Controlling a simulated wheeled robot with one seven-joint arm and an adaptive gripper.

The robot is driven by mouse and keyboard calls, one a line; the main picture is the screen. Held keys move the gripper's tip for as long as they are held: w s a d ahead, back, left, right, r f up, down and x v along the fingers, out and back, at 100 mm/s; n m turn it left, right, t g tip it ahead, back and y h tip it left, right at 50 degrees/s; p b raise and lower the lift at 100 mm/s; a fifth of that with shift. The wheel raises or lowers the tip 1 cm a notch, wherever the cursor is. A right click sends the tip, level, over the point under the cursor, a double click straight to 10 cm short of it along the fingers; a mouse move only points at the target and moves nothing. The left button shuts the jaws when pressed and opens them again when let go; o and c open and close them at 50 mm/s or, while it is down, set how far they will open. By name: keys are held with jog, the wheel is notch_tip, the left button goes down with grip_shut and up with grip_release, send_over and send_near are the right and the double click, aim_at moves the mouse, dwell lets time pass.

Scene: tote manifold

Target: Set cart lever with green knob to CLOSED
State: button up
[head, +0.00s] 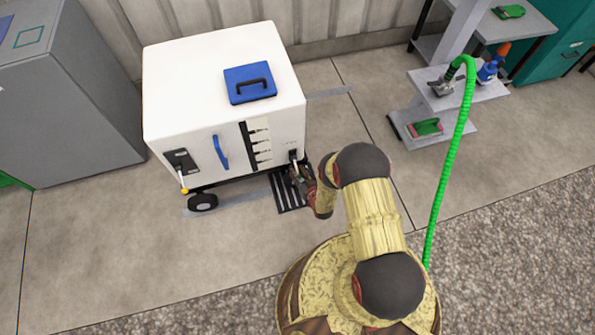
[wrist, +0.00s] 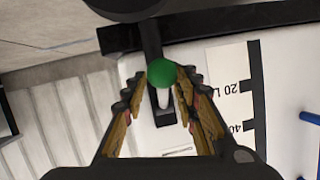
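The cart (head: 215,90) is a white box on wheels. In the wrist view the green knob (wrist: 162,73) sits on a dark lever (wrist: 152,40) over a slotted plate on the cart's white face. My gripper (wrist: 162,82) is open, with one finger on each side of the knob near the fingertips. I cannot tell whether either finger touches it. In the head view my gripper (head: 298,174) is at the cart's lower right front, and it and my arm hide the knob there. No CLOSED label is readable.
A second lever with a yellow knob (head: 184,191) is at the cart's left front, beside a blue handle (head: 220,152). A blue case (head: 249,83) lies on top. A green hose (head: 447,155) runs down right of my arm. A grey cabinet (head: 70,105) stands left.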

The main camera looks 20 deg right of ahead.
jog(key=shift+a, duration=0.1)
jog(key=v, duration=1.2)
dwell(0.4)
